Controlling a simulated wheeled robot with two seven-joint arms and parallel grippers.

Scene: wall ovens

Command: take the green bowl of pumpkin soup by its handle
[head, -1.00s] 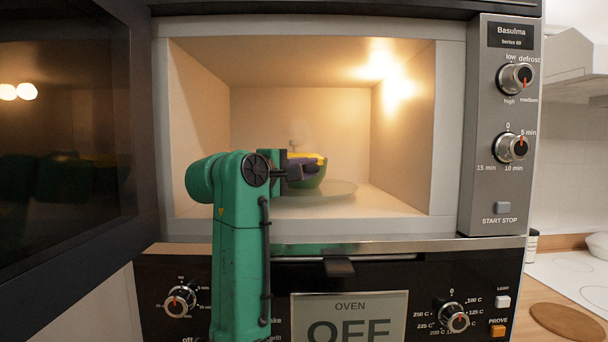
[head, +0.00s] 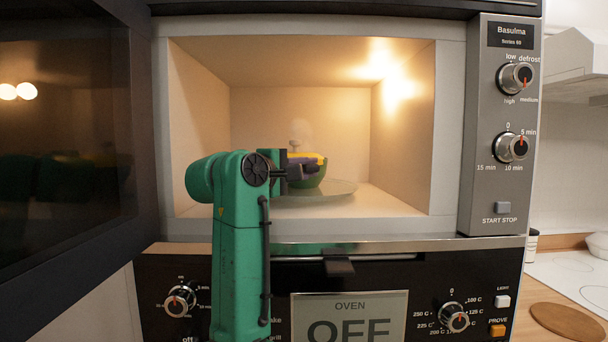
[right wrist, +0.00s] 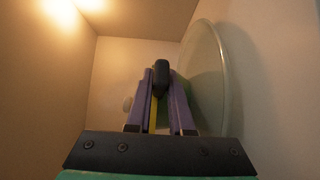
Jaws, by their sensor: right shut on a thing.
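The green bowl (head: 322,176) with yellow-orange soup on top sits inside the open microwave, over the glass plate. My right gripper (head: 304,174) reaches in from the left and covers part of the bowl's near side. In the right wrist view its purple fingers (right wrist: 161,103) are shut on a dark piece (right wrist: 161,78) that looks like the bowl's handle. A strip of yellow and green from the bowl shows between and beside the fingers. My left gripper is in neither view.
The round glass plate (head: 343,190) lies on the microwave floor, with clear floor to its right. The dark microwave door (head: 65,140) stands open at the left. The control panel (head: 502,190) is at the right, and the oven (head: 400,290) is below.

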